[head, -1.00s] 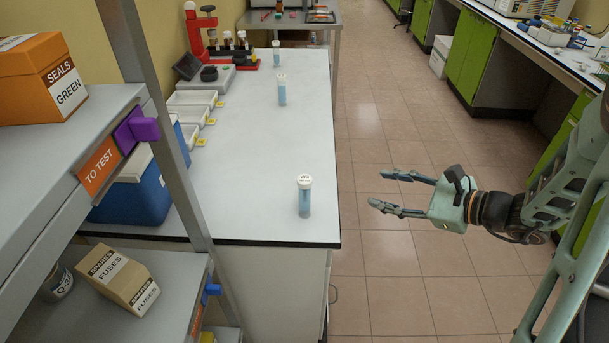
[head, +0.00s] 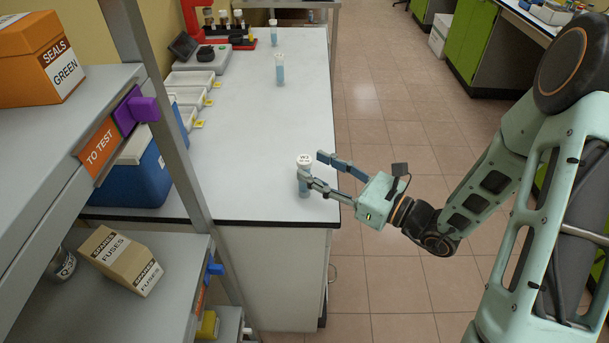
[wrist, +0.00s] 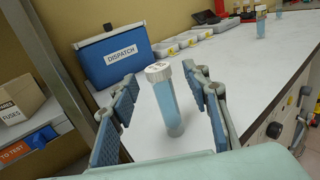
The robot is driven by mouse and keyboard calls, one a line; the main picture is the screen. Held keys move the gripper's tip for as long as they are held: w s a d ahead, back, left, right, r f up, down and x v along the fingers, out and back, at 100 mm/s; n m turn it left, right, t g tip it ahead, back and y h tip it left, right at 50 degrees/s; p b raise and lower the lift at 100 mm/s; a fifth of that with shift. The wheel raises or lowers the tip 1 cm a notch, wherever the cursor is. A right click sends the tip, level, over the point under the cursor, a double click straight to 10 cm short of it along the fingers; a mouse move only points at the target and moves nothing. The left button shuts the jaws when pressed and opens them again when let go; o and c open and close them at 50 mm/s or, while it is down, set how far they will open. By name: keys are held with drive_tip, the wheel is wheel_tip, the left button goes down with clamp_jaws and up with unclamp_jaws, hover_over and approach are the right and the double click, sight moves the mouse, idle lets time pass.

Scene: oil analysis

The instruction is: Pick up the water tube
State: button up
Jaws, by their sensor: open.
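The nearest water tube (head: 304,184), clear with light blue liquid and a white cap, stands upright on the white bench (head: 255,150) near its front right corner. My gripper (head: 312,168) is open, with its fingers reaching from the right to the tube. In the wrist view the same tube (wrist: 166,103) stands between the two open fingers (wrist: 166,100), and a gap shows on each side of it. In the head view a finger hides part of the tube. Two similar tubes stand farther back, one in the middle (head: 280,70) and one at the far end (head: 273,33).
A blue box (head: 140,178) labelled DISPATCH in the wrist view (wrist: 115,55) stands left of the tube. White trays (head: 188,98) and a scale (head: 205,60) line the wall side. A grey shelf post (head: 165,120) rises at the left. The bench around the tube is clear.

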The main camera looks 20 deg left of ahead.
sight(306, 159)
drive_tip(key=x, duration=0.3)
drive_tip(key=shift+a, duration=0.3)
drive_tip(key=shift+c, duration=0.3)
clamp_jaws()
